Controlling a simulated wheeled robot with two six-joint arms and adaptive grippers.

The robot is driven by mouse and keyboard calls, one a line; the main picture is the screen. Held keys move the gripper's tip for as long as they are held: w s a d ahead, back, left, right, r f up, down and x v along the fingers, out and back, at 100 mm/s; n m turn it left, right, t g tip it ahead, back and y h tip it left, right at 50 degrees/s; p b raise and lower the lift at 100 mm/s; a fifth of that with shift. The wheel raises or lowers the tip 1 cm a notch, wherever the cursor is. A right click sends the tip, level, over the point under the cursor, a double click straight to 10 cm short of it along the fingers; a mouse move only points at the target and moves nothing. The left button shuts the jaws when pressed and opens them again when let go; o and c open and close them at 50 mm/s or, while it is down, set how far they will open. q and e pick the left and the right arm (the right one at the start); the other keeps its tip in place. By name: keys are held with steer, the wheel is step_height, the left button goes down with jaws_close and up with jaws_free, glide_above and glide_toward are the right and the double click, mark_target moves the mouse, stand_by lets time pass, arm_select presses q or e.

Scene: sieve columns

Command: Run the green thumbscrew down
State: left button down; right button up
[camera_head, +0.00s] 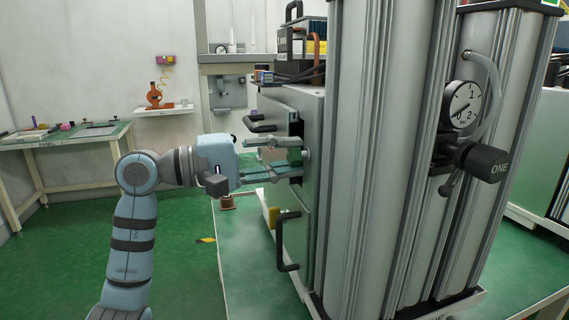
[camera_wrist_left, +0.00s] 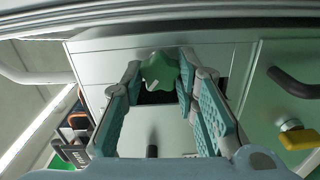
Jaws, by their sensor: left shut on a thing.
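The green thumbscrew (camera_wrist_left: 160,70) has a lobed head and sits at a dark opening in a grey panel in the left wrist view. In the head view it shows as a small green knob (camera_head: 295,154) on the side of the grey cabinet (camera_head: 318,180). My left gripper (camera_head: 283,160) reaches in from the left, level with the knob. In the left wrist view its two teal fingers (camera_wrist_left: 158,82) are shut on the thumbscrew's head, one on each side. The screw's shank is hidden behind the head. My right gripper is not in view.
Black handles (camera_head: 284,241) stick out of the cabinet below and above the gripper. A yellow knob (camera_wrist_left: 298,138) is at the right in the left wrist view. Tall metal columns (camera_head: 375,150) with a pressure gauge (camera_head: 463,104) stand right of the cabinet.

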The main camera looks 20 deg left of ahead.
arm_select(q)
steer(key=shift+m, duration=0.9)
steer(key=shift+m+b, duration=0.45)
steer(key=shift+m, duration=1.45)
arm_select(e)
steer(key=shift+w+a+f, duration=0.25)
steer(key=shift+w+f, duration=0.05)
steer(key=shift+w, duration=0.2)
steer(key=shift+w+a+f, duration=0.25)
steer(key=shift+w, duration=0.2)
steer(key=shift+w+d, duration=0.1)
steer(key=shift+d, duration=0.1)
arm_select(q)
steer(key=c, duration=1.5)
jaws_free()
steer(key=shift+c, duration=0.2)
